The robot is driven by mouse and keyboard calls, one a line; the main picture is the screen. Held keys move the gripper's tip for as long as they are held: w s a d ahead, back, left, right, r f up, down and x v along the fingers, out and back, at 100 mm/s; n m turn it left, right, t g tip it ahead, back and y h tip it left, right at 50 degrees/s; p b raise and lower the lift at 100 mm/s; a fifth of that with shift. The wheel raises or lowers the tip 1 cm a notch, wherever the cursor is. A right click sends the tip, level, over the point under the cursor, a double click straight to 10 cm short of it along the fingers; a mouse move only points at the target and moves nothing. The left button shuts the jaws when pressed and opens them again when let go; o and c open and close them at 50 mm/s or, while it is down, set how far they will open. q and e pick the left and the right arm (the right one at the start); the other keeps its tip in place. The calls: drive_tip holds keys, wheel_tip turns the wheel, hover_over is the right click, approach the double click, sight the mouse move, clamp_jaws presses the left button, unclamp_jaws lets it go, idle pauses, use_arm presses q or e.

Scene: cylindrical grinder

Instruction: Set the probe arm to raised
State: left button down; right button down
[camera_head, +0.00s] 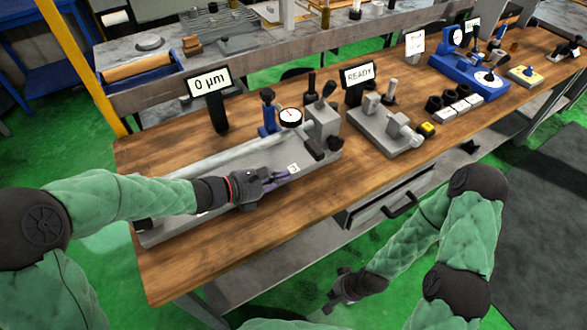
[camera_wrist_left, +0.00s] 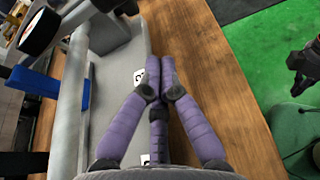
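The grinder fixture (camera_head: 215,205) is a long grey base with a pale bar along it and a grey block (camera_head: 324,120) at its right end. A round dial gauge (camera_head: 291,117) sits beside a blue stand (camera_head: 268,115) on it. Which part is the probe arm, and its position, I cannot tell for certain. The dial also shows in the left wrist view (camera_wrist_left: 40,32). My left gripper (camera_head: 287,176) is over the front of the base, below the dial and apart from it. Its purple fingers (camera_wrist_left: 155,68) are together and empty. My right gripper (camera_head: 338,300) hangs below the bench edge, fingers unclear.
A "0 µm" display (camera_head: 208,83) stands behind the fixture, and a "READY" display (camera_head: 358,75) to its right. Black-handled levers (camera_head: 328,90) rise from the grey block. A second grey fixture (camera_head: 385,130) is further right. The wooden bench front (camera_head: 250,225) is bare.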

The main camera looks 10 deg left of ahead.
use_arm(q)
drive_tip(key=b+x, duration=0.2)
drive_tip(key=x, duration=0.7)
drive_tip(key=shift+d+f+b, duration=0.2)
drive_tip(key=shift+b, duration=0.15)
wheel_tip(320, 180, up, 4)
drive_tip(key=shift+a+r+p, duration=0.1)
drive_tip(key=shift+r+p, duration=0.05)
drive_tip(key=shift+p, duration=0.15)
